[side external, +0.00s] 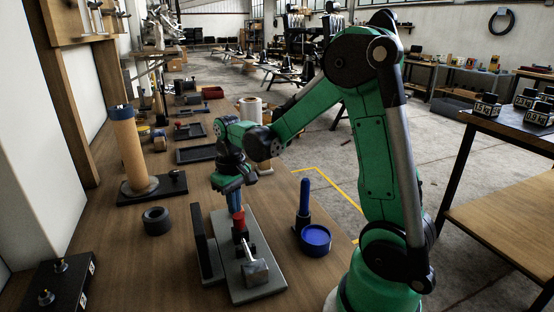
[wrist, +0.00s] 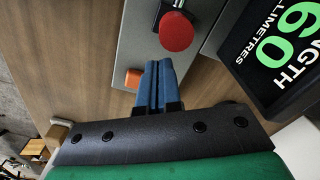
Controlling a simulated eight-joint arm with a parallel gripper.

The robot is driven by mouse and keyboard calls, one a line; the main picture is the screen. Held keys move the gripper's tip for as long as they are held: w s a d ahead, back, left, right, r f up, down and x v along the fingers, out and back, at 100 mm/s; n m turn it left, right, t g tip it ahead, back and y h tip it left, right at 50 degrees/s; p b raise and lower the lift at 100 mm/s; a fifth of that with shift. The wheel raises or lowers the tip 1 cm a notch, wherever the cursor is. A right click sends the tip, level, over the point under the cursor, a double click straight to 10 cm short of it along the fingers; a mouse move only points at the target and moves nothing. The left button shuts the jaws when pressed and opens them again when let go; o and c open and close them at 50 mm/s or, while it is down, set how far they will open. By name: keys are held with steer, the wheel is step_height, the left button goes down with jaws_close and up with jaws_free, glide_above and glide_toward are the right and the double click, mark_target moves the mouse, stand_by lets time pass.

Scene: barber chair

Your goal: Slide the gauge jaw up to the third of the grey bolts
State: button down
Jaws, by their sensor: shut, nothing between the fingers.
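The gauge (side external: 265,288) is a grey plate on the bench with a dark upright panel (side external: 203,245) along its left side. A red knob (side external: 239,220) and a grey block (side external: 256,272) sit on it. In the wrist view, the red knob (wrist: 177,32) is beyond the fingertips, and the panel (wrist: 285,50) reads 60 millimetres. My gripper (side external: 236,208) points down over the far end of the plate, by the knob. Its blue fingers (wrist: 156,64) are together and empty, with an orange piece (wrist: 133,78) beside them. I cannot identify the third grey bolt.
A black block (side external: 62,285) with upright metal pieces stands at bottom left. A dark ring (side external: 157,220) and a tan cylinder (side external: 130,150) stand left of the gauge. A blue round dish (side external: 316,238) with a blue post (side external: 304,200) is right. Bare bench lies between.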

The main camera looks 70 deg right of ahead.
step_height(320, 180, up, 8)
stand_by(0.5)
steer(key=shift+f, duration=0.1)
steer(key=s+a+n+t, duration=0.1)
steer(key=a+t, duration=0.1)
steer(key=a, duration=0.1)
steer(key=s+a+n+t, duration=0.1)
steer(key=a+t, duration=0.1)
steer(key=a, duration=0.2)
steer(key=s+a+n+t, duration=0.1)
steer(key=s+a+t, duration=0.1)
steer(key=a+t, duration=0.1)
steer(key=shift+s+a+f, duration=0.1)
steer(key=shift+a+f, duration=0.1)
steer(key=shift+a, duration=0.5)
